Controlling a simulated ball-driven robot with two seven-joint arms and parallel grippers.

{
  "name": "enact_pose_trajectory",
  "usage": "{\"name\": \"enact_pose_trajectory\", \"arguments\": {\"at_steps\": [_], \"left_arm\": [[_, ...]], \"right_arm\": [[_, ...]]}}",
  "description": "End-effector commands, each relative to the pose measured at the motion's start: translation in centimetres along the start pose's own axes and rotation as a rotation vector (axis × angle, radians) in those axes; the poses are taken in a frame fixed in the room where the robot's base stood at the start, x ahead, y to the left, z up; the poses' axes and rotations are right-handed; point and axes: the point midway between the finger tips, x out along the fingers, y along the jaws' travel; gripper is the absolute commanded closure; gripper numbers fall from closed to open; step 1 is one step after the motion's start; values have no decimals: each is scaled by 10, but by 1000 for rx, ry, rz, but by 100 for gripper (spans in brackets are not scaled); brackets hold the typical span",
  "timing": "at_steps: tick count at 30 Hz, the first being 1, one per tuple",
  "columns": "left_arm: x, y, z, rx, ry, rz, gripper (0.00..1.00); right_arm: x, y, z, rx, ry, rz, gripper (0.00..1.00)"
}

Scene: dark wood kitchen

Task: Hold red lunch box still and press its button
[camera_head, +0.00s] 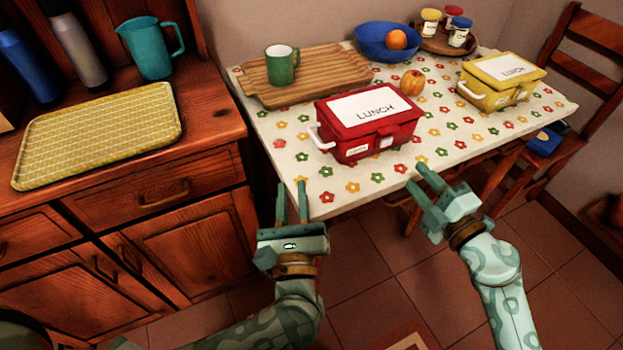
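The red lunch box (362,138) stands shut on the flowered tablecloth near the front edge of the table. Its lid has a white LUNCH panel, a white handle (320,138) is on its left side, and a small white square, perhaps the button (386,142), is on its front. My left gripper (291,202) is open and empty in front of the table edge, below and left of the box. My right gripper (416,182) is open and empty at the table's front edge, right of and below the box. Neither gripper touches the box.
A yellow lunch box (500,84) stands to the right on the table (284,150). A wooden board (330,82) with a green mug (281,66) lies behind, near a blue bowl (372,42) and an orange fruit (412,82). A wooden cabinet (150,200) stands left.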

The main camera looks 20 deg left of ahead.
Motion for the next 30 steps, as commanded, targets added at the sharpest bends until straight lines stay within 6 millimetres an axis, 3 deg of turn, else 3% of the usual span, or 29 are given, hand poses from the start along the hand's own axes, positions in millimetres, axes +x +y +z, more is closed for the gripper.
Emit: {"name": "enact_pose_trajectory", "arguments": {"at_steps": [3, 10, 17, 30], "left_arm": [[14, -10, 6, -275, 202, 155, 79], [21, -35, 11, -552, 443, 232, 79], [34, -40, 5, -602, 487, 233, 79], [120, -32, -44, -595, 483, 233, 79]], "right_arm": [[0, 0, 0, 0, 0, 0, 64], [0, 0, 0, 0, 0, 0, 64], [0, 0, 0, 0, 0, 0, 64], [0, 0, 0, 0, 0, 0, 64]]}}
